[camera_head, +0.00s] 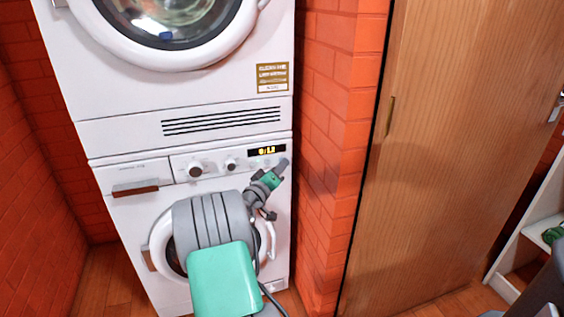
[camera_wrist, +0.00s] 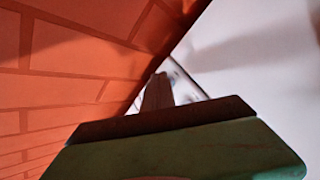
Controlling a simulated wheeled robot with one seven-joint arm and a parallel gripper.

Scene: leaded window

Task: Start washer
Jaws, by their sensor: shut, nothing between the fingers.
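The white washer (camera_head: 130,209) stands below a second white stacked machine. Its control panel has dark knobs (camera_head: 195,170) and a lit display (camera_head: 267,150) at the upper right. Its round door is largely hidden behind my arm. My gripper (camera_head: 283,164) is shut and empty at the right end of the panel, just below the display. In the wrist view the shut fingers (camera_wrist: 158,92) point at a pale surface with small blurred marks. I cannot tell whether the fingertips touch the panel, and they hide part of its right end.
The upper machine (camera_head: 120,124) has a round glass door. An orange brick wall (camera_head: 330,130) rises close to the right of the washer, and it fills the left of the wrist view (camera_wrist: 70,70). A wooden door (camera_head: 450,150) and a white shelf (camera_head: 515,260) stand farther right.

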